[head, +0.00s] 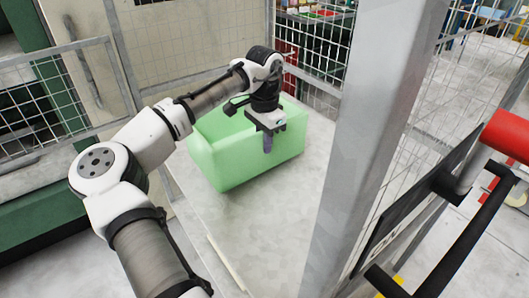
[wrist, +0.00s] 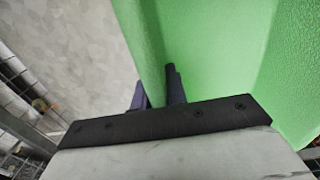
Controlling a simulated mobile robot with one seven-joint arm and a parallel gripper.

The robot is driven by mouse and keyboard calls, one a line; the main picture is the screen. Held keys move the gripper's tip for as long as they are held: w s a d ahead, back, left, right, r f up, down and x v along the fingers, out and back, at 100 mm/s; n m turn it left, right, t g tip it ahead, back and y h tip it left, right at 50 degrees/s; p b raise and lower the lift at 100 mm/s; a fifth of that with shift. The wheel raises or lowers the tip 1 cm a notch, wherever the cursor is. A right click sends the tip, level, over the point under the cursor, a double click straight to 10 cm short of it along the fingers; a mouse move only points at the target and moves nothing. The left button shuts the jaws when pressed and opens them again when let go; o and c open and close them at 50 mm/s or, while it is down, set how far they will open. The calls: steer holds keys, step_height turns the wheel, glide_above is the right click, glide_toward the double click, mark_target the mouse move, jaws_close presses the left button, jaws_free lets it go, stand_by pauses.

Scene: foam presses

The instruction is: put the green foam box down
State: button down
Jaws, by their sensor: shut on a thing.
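The green foam box (head: 232,160) is a light green, open-topped box in the middle of the head view. It appears upright on or just over a pale grey surface (head: 265,215); I cannot tell whether its underside touches. My gripper (head: 267,143) is at the box's near wall, pointing down. In the wrist view the fingers (wrist: 158,92) straddle the rim of one green wall (wrist: 150,45), one finger inside the box and one outside. My gripper is shut on that wall. The box's far inside is partly hidden by my arm.
A thick grey metal post (head: 365,130) stands right of the box. Wire mesh fencing (head: 315,50) runs behind and to the left. A red cylinder and black bar (head: 508,135) are at the far right. The pale surface in front of the box is clear.

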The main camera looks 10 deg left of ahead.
mark_target(264, 166)
steer(key=shift+f, duration=2.35)
steer(key=c, duration=1.4)
jaws_free()
step_height(264, 166, up, 12)
steer(key=shift+r+b, duration=0.15)
steer(key=shift+b, duration=0.2)
